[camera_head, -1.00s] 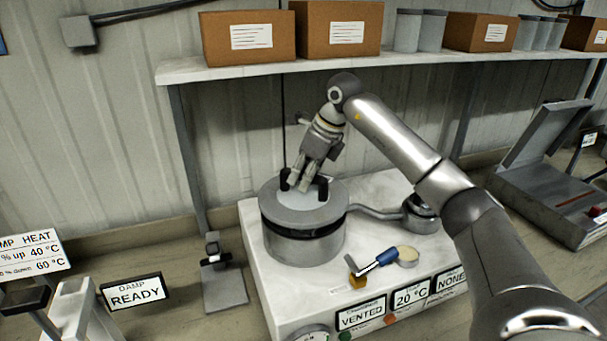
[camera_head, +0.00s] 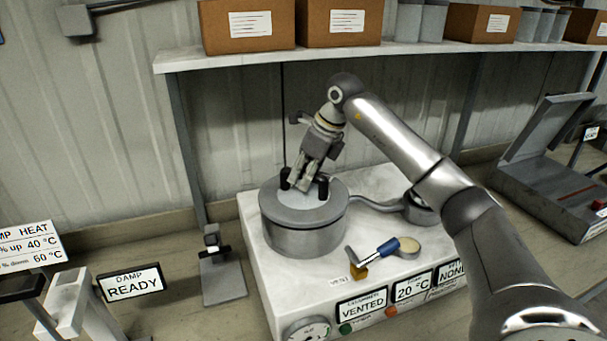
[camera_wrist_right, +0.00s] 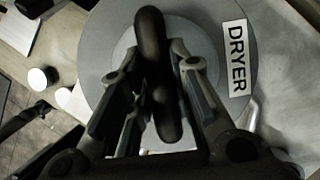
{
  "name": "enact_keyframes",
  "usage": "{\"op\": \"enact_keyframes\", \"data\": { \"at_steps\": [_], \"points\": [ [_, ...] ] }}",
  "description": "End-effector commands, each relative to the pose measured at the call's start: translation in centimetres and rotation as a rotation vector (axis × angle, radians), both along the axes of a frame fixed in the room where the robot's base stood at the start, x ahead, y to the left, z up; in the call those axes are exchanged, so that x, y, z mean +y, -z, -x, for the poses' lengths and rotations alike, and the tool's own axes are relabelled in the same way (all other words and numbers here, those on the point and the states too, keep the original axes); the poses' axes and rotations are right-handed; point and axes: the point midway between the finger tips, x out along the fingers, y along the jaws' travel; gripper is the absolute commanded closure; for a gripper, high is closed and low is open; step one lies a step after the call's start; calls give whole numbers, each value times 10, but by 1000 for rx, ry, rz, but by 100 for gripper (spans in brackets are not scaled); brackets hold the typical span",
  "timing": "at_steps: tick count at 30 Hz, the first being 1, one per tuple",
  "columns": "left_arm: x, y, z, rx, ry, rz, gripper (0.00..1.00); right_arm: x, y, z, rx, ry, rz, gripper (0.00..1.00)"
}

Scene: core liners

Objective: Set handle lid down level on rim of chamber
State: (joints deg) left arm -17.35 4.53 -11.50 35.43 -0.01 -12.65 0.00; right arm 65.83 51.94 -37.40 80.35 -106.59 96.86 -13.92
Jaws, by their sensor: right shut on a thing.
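The round grey lid (camera_head: 330,211) with its black handle (camera_head: 322,188) sits on the metal chamber (camera_head: 305,241). It looks level, and no gap shows between lid and chamber from this side. My right gripper (camera_head: 302,184) comes down from above and is shut on the handle. In the right wrist view the black handle (camera_wrist_right: 160,85) runs between the fingers, over the pale disc of the lid (camera_wrist_right: 100,50), which bears a DRYER label. The far side of the rim is hidden. My left gripper is not in view.
The chamber stands on a white bench block (camera_head: 290,290) with a blue-handled valve (camera_head: 385,248) and a VENTED sign (camera_head: 362,308) in front. A pipe leads right. A shelf (camera_head: 400,50) with boxes and canisters hangs behind. A small grey stand (camera_head: 222,278) is at left.

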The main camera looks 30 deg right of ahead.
Motion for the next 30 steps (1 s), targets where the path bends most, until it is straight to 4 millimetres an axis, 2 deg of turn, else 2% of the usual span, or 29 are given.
{"op": "enact_keyframes", "data": {
  "at_steps": [9,10,16,25,30],
  "points": [
    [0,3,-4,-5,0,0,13,0,4,0,-5,1,-1,100],
    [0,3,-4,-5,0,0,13,0,4,0,-5,0,-1,79],
    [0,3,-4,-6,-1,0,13,0,4,0,-3,0,-1,55],
    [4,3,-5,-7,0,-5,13,0,7,1,4,1,1,55],
    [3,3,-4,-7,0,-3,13,-4,-9,5,-1,0,0,55]
  ]
}}
